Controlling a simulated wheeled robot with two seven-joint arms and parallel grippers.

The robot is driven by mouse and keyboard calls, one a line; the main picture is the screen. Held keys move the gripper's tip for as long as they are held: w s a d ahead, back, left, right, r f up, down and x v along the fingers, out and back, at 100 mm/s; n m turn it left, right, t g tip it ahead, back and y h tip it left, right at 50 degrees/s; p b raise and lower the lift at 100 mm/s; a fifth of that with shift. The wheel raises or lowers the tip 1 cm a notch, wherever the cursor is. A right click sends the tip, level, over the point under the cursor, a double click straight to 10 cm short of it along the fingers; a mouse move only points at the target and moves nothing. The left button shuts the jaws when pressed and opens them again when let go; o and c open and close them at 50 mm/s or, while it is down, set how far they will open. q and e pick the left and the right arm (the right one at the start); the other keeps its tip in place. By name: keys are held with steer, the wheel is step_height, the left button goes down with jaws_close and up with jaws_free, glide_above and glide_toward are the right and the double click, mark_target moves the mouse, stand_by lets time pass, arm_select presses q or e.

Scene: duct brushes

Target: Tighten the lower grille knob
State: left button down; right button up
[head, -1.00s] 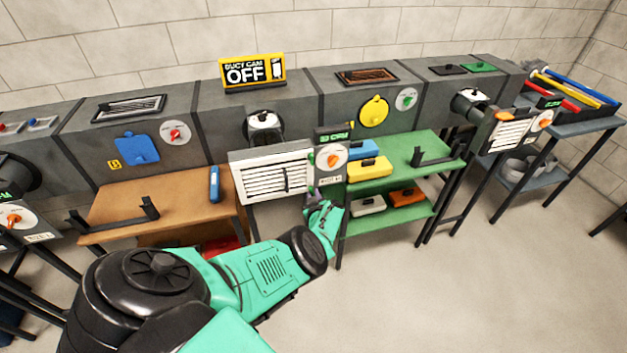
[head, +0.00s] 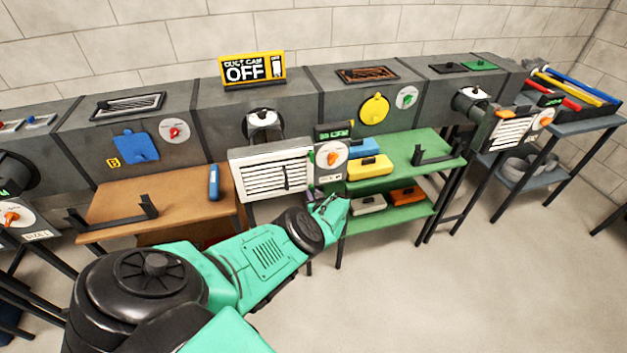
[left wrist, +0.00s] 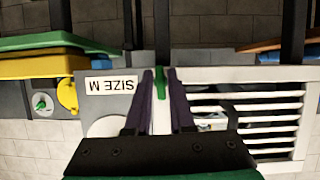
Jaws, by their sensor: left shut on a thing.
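The white louvred grille (head: 272,176) hangs at the front of the middle duct outlet. It also shows upside down in the left wrist view (left wrist: 290,74). My left gripper (head: 316,203) is at its lower right corner, below the dial panel. In the left wrist view its two dark fingers (left wrist: 162,85) are shut around a small green knob (left wrist: 160,77) at the grille's edge. The fingers cover part of the knob, and how tight it sits cannot be told. In the head view the knob is hidden by the gripper. My right gripper is not in view.
A dial panel (head: 331,174) with an orange knob adjoins the grille. A brown bench (head: 115,205) stands left, and a green shelf (head: 400,153) with colored boxes stands right. A yellow sign (head: 252,69) reads OFF. The floor in front is open.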

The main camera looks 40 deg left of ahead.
arm_select(q)
steer(key=c, duration=0.9)
jaws_free()
steer(key=shift+w+a+r, duration=0.1)
steer(key=shift+a+r, duration=0.15)
steer(key=shift+r, duration=0.05)
steer(key=shift+f, duration=0.1)
steer(key=shift+d, duration=0.1)
steer(key=p+v, duration=0.2)
steer(key=p, duration=0.1)
steer(key=p+v, duration=0.3)
steer(key=shift+d+r+p, duration=0.1)
steer(key=shift+r+p, duration=0.2)
steer(key=shift+r, duration=0.2)
steer(key=p, duration=0.6)
glide_toward(313, 189)
steer(key=s+d, duration=0.2)
steer(key=d, duration=0.1)
steer(key=shift+s+d+r, duration=0.15)
steer(key=shift+s+d, duration=0.2)
